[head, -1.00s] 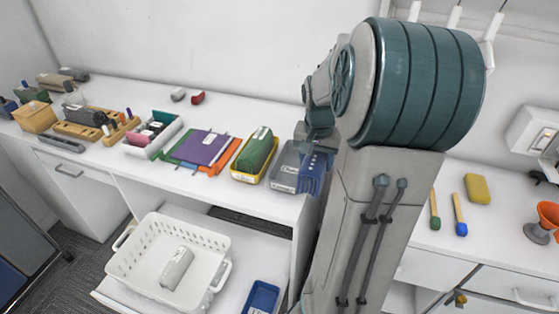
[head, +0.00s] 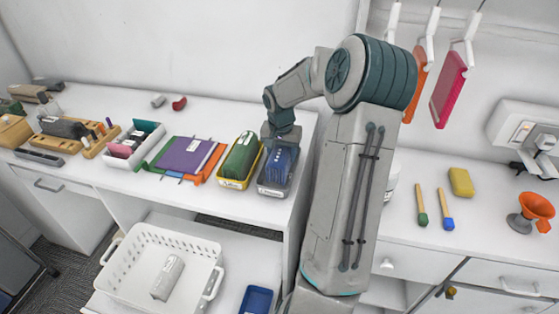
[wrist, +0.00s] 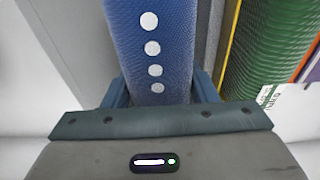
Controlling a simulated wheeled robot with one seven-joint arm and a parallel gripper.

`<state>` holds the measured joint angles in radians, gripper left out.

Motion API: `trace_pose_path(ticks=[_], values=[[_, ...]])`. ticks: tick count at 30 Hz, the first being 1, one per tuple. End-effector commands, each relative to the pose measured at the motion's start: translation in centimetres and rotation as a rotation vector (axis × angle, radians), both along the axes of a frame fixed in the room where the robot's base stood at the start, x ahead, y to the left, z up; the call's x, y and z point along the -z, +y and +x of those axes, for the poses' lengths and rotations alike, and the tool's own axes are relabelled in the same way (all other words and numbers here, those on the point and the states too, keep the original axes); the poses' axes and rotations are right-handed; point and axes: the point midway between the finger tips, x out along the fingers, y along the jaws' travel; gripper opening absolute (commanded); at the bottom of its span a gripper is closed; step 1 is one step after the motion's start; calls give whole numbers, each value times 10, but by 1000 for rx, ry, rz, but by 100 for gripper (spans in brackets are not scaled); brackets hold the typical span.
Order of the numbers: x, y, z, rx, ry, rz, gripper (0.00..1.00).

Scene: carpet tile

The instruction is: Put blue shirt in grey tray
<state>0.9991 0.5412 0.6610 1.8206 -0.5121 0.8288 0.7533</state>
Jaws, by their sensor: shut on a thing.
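The blue shirt (head: 283,163), a folded bundle, is over the grey tray (head: 265,191) on the white counter. In the wrist view the blue shirt (wrist: 153,45) shows white dots and sits between the fingers of my gripper (wrist: 155,92). My gripper (head: 282,143) is shut on the shirt from above. The grey tray (wrist: 75,45) shows beside and under the shirt. The shirt looks within the tray's outline; whether it touches the tray floor I cannot tell.
A yellow tray (head: 233,184) with a green folded bundle (head: 240,155) stands close on the left. Coloured folders (head: 187,155) lie farther left. A white basket (head: 150,262) is on the lower shelf. Orange and pink items (head: 449,90) hang at right.

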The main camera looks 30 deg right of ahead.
Motion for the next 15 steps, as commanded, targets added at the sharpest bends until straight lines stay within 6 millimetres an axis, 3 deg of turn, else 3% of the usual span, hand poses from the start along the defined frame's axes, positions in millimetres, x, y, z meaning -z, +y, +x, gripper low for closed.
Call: trace_pose_path(ticks=[8, 15], values=[[12, -3, 15, 1, 1, 0, 26], [42, -3, 14, 0, 2, 1, 26]])
